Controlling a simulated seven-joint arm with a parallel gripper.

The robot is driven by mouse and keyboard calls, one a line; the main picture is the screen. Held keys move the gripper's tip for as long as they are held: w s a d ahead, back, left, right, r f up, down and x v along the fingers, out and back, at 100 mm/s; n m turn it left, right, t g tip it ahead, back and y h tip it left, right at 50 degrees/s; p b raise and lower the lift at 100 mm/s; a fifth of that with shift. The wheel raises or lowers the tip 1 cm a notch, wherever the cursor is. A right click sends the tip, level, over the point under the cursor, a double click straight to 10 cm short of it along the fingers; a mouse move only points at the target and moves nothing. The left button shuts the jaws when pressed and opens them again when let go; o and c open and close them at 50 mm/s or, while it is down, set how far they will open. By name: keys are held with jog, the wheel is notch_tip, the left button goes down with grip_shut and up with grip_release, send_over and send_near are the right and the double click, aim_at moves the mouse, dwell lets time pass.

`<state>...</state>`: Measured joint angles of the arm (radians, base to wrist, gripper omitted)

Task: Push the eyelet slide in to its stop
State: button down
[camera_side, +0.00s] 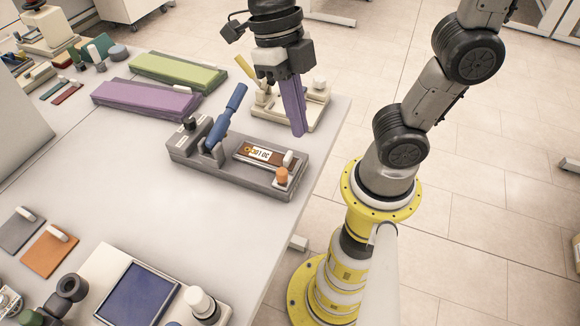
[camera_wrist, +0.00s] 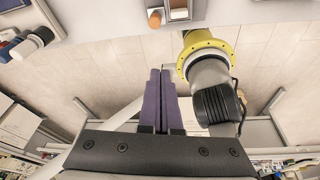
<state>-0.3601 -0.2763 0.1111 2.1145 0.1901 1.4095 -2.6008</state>
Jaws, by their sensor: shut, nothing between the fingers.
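A grey fixture (camera_side: 215,178) with a blue lever (camera_side: 226,117) lies near the table's right edge. In its recess is a brown slide piece (camera_side: 243,150) with a printed label (camera_side: 261,154) and a pale block (camera_side: 288,158) at its right end. An orange knob (camera_side: 282,175) stands at the fixture's right end. The fingers also show in the wrist view (camera_wrist: 160,70).
A cream device (camera_side: 315,105) stands just behind my fingers. Purple (camera_side: 145,100) and green (camera_side: 178,71) long blocks lie back left. A blue-screened unit (camera_side: 138,295) is at the front. Bare table (camera_side: 120,190) lies left of the fixture; the table edge is close on its right.

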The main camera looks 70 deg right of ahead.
jog(key=a, duration=0.1)
jog(key=g, duration=0.1)
send_over(289, 188)
jog(key=s, duration=0.2)
jog(key=shift+n+h, duration=0.3)
jog(key=shift+n, duration=0.1)
jog(key=f, duration=1)
jog(key=shift+w+f, duration=0.25)
jog(key=shift+f, duration=0.15)
jog(key=shift+w+d, duration=0.1)
jog(key=shift+w, duration=0.6)
jog(key=w, duration=0.9)
jog(key=shift+w, duration=0.1)
